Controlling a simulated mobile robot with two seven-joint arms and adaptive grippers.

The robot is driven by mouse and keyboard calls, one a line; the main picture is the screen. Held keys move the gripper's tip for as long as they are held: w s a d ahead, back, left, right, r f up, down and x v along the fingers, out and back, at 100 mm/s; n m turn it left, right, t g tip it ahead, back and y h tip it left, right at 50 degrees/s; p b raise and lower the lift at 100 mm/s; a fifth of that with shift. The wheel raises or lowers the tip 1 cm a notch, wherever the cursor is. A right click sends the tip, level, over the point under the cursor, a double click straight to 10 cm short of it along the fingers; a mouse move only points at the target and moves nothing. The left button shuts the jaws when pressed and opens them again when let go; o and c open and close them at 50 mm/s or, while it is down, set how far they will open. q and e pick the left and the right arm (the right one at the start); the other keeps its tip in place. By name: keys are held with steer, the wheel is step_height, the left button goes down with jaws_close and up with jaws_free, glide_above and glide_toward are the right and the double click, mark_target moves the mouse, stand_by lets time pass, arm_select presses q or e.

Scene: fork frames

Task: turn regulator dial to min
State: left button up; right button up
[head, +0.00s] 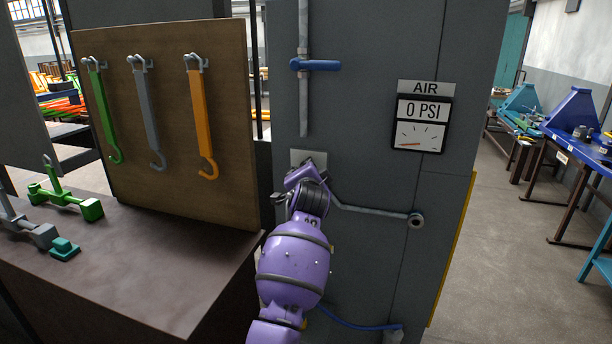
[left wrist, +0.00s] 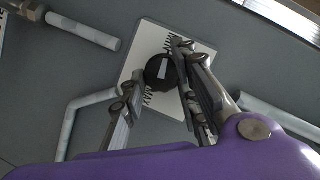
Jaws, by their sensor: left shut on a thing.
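The regulator dial (left wrist: 158,72) is a round black knob with a pale pointer mark, on a white square plate (left wrist: 148,38) in the left wrist view. In the head view my purple left arm comes up to the grey panel, and my left gripper (head: 300,184) hides the dial. Only the plate's upper edge (head: 309,156) shows there. My right gripper is not in view.
The gauge (head: 420,122) under the AIR sign reads 0 PSI. A blue valve handle (head: 316,65) sits on the pipe above. A grey pipe (head: 370,212) runs right of my gripper. A tool board (head: 160,115) and a workbench (head: 130,265) stand on the left.

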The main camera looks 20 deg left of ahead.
arm_select(q)
steer(key=shift+d+f, duration=0.1)
steer(key=shift+f, duration=0.7)
steer(key=o, duration=1)
steer(key=shift+r, duration=0.2)
steer(key=shift+r, duration=0.2)
steer(key=v, duration=1.2)
steer(key=shift+r, duration=0.2)
